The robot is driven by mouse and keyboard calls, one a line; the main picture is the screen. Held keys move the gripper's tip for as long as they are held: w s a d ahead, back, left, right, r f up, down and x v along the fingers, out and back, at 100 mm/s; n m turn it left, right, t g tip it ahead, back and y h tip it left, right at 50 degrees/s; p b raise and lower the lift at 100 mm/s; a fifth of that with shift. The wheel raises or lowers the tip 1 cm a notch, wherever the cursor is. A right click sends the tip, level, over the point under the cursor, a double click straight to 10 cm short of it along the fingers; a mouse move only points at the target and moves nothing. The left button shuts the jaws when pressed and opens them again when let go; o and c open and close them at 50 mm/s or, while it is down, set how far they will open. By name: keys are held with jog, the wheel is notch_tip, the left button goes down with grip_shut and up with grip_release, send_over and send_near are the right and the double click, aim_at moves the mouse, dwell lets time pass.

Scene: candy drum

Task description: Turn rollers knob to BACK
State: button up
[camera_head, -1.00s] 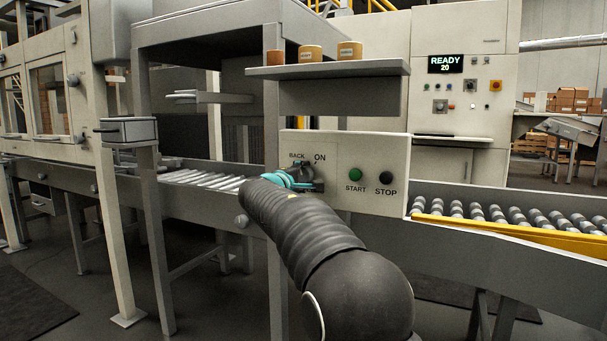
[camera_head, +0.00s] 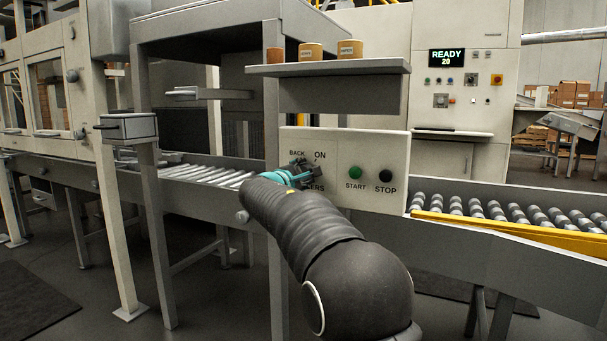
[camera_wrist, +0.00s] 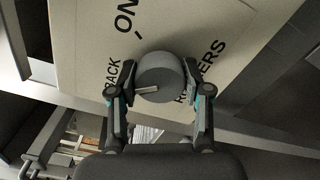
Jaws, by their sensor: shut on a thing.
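The rollers knob (camera_wrist: 162,76) is a round grey dial with a white pointer line, on a pale panel (camera_head: 335,190). My gripper (camera_wrist: 160,80) is shut on it, one finger on each side in the wrist view. The pointer line points left there, toward the lower end of the BACK label (camera_wrist: 112,74). The ON label (camera_wrist: 127,16) is further up, and the ROLLERS label (camera_wrist: 208,66) is to the right, partly behind a finger. In the head view my gripper (camera_head: 303,175) covers the knob, below the BACK label (camera_head: 297,153).
A green START button (camera_head: 355,173) and a black STOP button (camera_head: 386,176) sit to the right on the same panel. A shelf (camera_head: 330,68) with three small containers is above. A roller conveyor (camera_head: 500,222) with a yellow rail runs at the right.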

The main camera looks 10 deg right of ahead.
jog(key=o, duration=1.2)
jog(key=shift+c, duration=0.2)
jog(key=v, duration=1.2)
